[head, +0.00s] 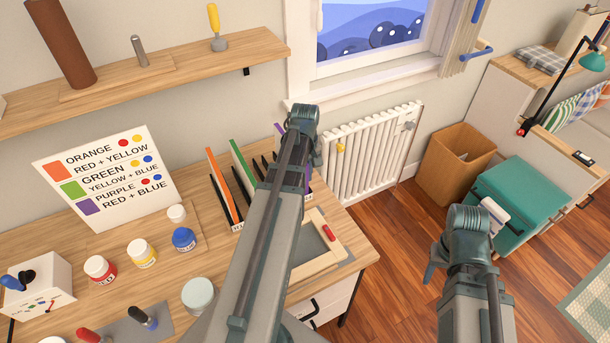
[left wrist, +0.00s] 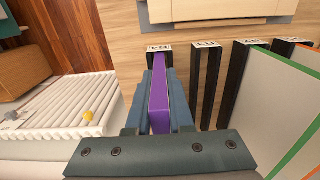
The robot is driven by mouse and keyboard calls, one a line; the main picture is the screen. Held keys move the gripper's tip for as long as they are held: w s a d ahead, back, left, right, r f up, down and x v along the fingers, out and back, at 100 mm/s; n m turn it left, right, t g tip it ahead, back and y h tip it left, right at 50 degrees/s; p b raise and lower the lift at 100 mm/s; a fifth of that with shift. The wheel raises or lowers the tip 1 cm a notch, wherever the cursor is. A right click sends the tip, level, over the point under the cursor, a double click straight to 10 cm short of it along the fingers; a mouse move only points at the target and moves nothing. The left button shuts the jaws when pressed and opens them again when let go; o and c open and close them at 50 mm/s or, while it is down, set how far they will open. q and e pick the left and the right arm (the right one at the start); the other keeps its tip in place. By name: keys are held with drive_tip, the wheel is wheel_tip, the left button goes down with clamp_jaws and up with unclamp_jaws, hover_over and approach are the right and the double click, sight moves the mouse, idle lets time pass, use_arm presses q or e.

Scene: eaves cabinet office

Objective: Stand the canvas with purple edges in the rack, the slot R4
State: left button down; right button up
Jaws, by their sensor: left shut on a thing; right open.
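The canvas with purple edges (left wrist: 160,105) is upright between the jaws of my left gripper (left wrist: 159,88), which is shut on it. In the left wrist view its edge lines up with the black rack post labelled R4 (left wrist: 158,62), at the end of the rack. I cannot tell whether its lower edge rests in the slot. In the head view my left arm hides most of this canvas; a purple strip (head: 280,128) shows beside the gripper. The rack (head: 238,226) stands on the desk. My right gripper (head: 464,240) is open and empty, over the floor.
Canvases with orange edges (head: 222,186) and green edges (head: 242,166) stand in other slots. A colour-mixing sign (head: 106,180), paint jars (head: 142,252) and a wooden frame (head: 318,250) are on the desk. A radiator (head: 370,150) is behind, a teal cabinet (head: 520,195) at right.

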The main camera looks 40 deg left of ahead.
use_arm(q)
drive_tip(key=shift+f, duration=0.2)
drive_tip(key=c, duration=0.7)
unclamp_jaws()
drive_tip(key=shift+r, duration=0.1)
wheel_tip(320, 180, up, 14)
drive_tip(key=p, duration=1.4)
drive_tip(key=shift+f, duration=0.2)
drive_tip(key=shift+d, duration=0.25)
drive_tip(key=s+d+f+m+b, duration=0.2)
drive_tip(key=d+m, duration=0.3)
drive_tip(key=d, duration=0.5)
drive_tip(key=s+d+f+m+b, duration=0.2)
drive_tip(key=s+d+m, duration=0.2)
drive_tip(key=d, duration=0.7)
drive_tip(key=s+d+f+m+y+b, duration=0.1)
drive_tip(key=s+d+f+m+b, duration=0.1)
drive_tip(key=d+m, duration=0.5)
drive_tip(key=shift+s+d, duration=0.2)
drive_tip(key=shift+d, duration=0.55)
drive_tip(key=shift+s+d, duration=0.15)
drive_tip(key=shift+d, duration=0.55)
drive_tip(key=shift+s+d, duration=0.2)
drive_tip(key=shift+d, duration=0.55)
